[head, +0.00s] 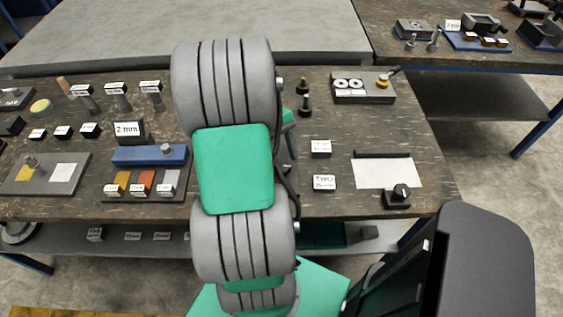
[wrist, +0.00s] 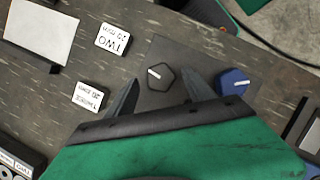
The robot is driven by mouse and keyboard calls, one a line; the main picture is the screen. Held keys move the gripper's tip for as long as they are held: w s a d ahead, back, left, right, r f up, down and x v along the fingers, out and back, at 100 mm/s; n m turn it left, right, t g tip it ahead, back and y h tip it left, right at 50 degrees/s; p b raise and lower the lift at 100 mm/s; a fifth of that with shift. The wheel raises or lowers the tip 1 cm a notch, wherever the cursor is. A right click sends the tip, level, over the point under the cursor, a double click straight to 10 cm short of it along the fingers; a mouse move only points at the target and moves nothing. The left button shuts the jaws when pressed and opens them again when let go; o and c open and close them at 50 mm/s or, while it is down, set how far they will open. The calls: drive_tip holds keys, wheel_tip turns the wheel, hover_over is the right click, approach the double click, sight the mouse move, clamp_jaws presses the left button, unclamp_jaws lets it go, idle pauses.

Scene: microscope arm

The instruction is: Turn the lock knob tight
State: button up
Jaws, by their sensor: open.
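In the wrist view, a dark five-sided knob (wrist: 158,77) with a white line sits on a dark flat plate (wrist: 172,48). A blue knob (wrist: 232,82) with a white line stands to its right. No label tells which is the lock knob. My gripper (wrist: 160,90) is open, its two fingers on either side of the dark knob in the picture. It holds nothing, and I cannot tell whether the fingers are at the knob's height. In the head view my arm hides the gripper and both knobs.
Two printed cards (wrist: 113,39) (wrist: 89,96) and a white sheet (wrist: 40,30) lie left in the wrist view. In the head view, a small black box with a knob (head: 397,196) is at the right table edge. A blue block (head: 148,156) and labelled pieces are left.

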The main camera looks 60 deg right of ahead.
drive_tip(key=shift+s+a+f, duration=0.1)
drive_tip(key=shift+s+f, duration=0.1)
drive_tip(key=shift+f, duration=0.35)
drive_tip(key=shift+c, duration=0.5)
clamp_jaws()
